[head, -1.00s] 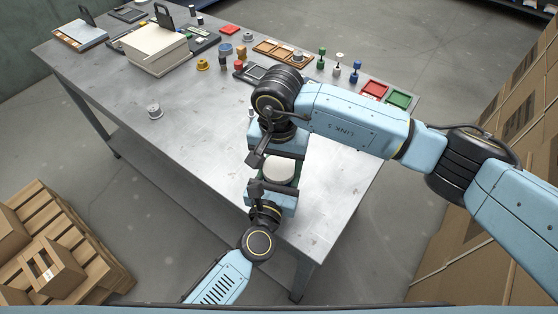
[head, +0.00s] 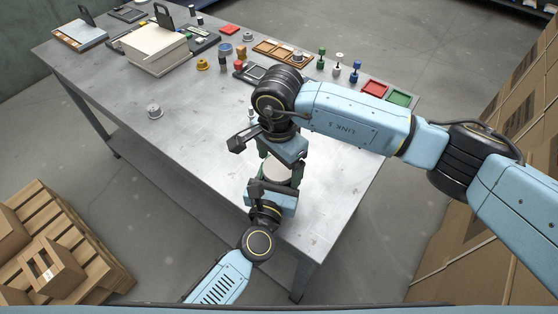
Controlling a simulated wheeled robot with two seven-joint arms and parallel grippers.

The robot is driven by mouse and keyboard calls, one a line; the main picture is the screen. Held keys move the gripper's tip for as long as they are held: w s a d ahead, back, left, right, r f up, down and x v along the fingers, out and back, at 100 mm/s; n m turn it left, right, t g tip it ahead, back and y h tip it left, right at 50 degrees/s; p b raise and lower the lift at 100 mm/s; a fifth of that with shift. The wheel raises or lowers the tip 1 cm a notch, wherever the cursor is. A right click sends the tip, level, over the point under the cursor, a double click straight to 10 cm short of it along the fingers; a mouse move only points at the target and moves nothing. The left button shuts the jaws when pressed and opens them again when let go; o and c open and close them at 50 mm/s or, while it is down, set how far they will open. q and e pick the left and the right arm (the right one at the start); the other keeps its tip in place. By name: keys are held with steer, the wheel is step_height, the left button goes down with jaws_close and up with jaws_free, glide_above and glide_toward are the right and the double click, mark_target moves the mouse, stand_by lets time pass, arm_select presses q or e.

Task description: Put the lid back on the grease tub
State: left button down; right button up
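A pale round-topped thing, which looks like the grease tub (head: 278,174), stands near the table's front right part between my two grippers. I cannot tell whether its pale top is the lid or the open tub. My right gripper (head: 280,160) is just behind and above it, with dark green finger parts showing on either side. Its fingertips are partly hidden. My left gripper (head: 272,186) is close in front of the tub, and its fingers are hidden by its own body. A grey round piece with a small knob (head: 154,111) lies alone on the left of the table.
The steel table (head: 195,150) is bare at its middle and front left. A cream box (head: 157,53), small coloured parts, and red (head: 374,89) and green (head: 398,98) trays line the back. A small pale thing (head: 252,115) is partly hidden beside my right wrist.

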steer(key=shift+r, duration=0.1)
steer(key=shift+r, duration=2.15)
steer(key=shift+r, duration=0.1)
steer(key=shift+c, duration=0.5)
steer(key=shift+r+n, duration=0.5)
steer(key=shift+n, duration=0.6)
step_height(320, 180, up, 2)
steer(key=n, duration=0.4)
steer(key=shift+r+n, duration=0.15)
steer(key=shift+n, duration=0.15)
steer(key=shift+f, duration=4.05)
